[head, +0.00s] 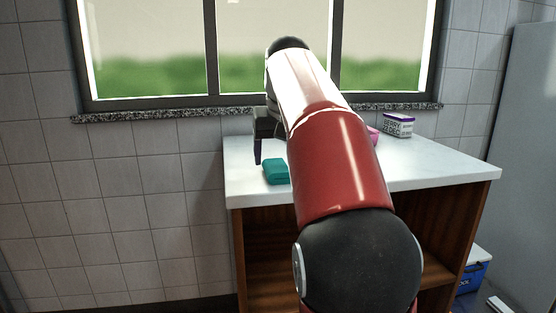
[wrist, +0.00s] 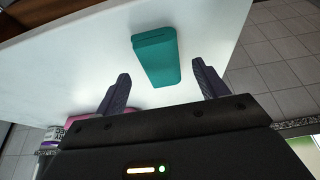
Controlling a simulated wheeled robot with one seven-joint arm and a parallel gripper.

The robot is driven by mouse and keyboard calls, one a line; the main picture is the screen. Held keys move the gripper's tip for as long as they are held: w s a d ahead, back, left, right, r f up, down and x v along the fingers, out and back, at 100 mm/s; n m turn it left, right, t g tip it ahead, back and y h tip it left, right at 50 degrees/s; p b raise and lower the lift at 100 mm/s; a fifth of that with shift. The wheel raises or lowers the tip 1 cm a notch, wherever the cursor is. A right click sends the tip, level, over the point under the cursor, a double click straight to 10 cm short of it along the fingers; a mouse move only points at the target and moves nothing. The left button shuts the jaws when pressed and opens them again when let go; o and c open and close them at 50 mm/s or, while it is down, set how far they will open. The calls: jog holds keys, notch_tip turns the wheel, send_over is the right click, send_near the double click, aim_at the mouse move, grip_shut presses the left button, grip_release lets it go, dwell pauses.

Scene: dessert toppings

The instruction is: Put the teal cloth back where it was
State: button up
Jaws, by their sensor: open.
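The teal cloth (head: 275,171) is a small folded block lying on the white counter (head: 430,172), near its left edge. It also shows in the wrist view (wrist: 156,57), ahead of and between the two fingers. My gripper (wrist: 163,80) is open and empty. In the head view my gripper (head: 260,150) shows only in part, just behind and left of the cloth, with the arm hiding the rest. I cannot tell how high the fingers are above the counter.
A white and purple berry box (head: 398,125) stands at the back of the counter. A pink thing (head: 373,135) is partly hidden behind my arm. A window sill (head: 180,114) runs behind. A blue box (head: 474,271) is low at the right. The counter's right front is clear.

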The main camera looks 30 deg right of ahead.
jog(key=d+p+v, duration=0.1)
jog(key=p+v, duration=0.1)
jog(key=v, duration=0.6)
jog(key=shift+s+a+r, duration=0.15)
jog(key=shift+a+r, duration=0.15)
jog(key=shift+a, duration=0.25)
jog(key=s+a+f+n, duration=0.1)
jog(key=s+a+f, duration=0.3)
jog(key=s+f, duration=0.3)
jog(key=s+a+f+n+t, duration=0.1)
jog(key=s+a+f, duration=0.4)
jog(key=f, duration=0.7)
jog(key=s+a+f+n+y, duration=0.1)
jog(key=s+a+f, duration=0.4)
jog(key=s+f, duration=0.4)
jog(key=shift+f, duration=0.4)
